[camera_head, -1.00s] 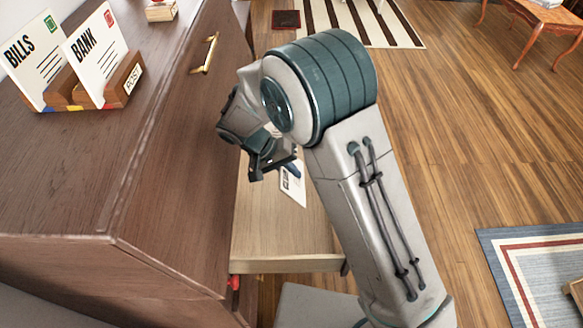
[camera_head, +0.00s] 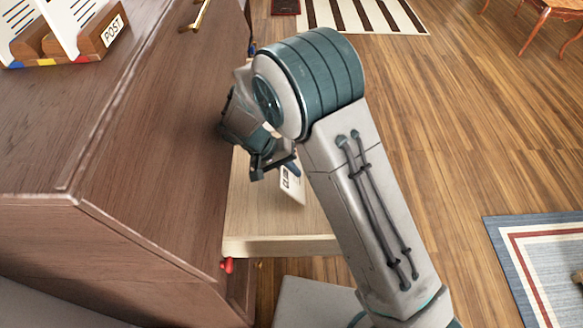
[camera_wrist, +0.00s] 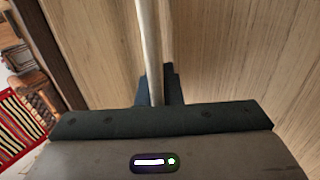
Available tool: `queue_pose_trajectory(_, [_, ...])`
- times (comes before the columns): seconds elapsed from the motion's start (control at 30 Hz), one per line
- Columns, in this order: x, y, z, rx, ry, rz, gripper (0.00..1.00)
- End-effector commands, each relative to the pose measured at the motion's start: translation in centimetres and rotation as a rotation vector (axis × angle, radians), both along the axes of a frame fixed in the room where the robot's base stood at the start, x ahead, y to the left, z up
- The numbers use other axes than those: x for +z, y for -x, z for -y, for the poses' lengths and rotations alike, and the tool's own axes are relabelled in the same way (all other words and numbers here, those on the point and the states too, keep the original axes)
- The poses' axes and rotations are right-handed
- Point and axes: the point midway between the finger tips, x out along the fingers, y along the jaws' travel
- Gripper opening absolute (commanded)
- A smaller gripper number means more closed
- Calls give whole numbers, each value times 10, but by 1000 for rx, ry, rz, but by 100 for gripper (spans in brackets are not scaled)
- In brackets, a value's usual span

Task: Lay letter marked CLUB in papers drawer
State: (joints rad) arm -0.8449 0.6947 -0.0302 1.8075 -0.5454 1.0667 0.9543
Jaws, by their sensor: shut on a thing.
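The papers drawer (camera_head: 255,222) stands pulled open from the brown cabinet, with a pale wooden inside. My gripper (camera_head: 274,168) is over the drawer, shut on a white letter (camera_head: 292,187). The letter hangs below the fingers, partly hidden by my arm, and its marking is too small to read. In the wrist view the letter (camera_wrist: 148,45) shows edge-on as a thin pale strip between my fingers (camera_wrist: 158,88), with the drawer's wood grain around it. I cannot tell whether its lower edge touches the drawer bottom.
A wooden POST rack (camera_head: 100,38) with white letters stands on the cabinet top (camera_head: 50,120) at upper left. A red knob or handle (camera_head: 227,265) shows below the drawer. A blue-bordered rug (camera_head: 540,250) lies at right. The wooden floor is open between.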

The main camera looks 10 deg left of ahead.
Motion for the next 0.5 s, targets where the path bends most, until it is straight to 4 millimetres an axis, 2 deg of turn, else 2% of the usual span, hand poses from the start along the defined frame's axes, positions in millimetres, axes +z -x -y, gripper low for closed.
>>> queue_pose_trajectory(0.1, [-9, 0, 0, 0, 0, 0, 0])
queue_pose_trajectory(0.43, [-10, 0, 0, 0, 0, 0, 0])
queue_pose_trajectory(0.5, [-10, 0, 0, 0, 0, 0, 22])
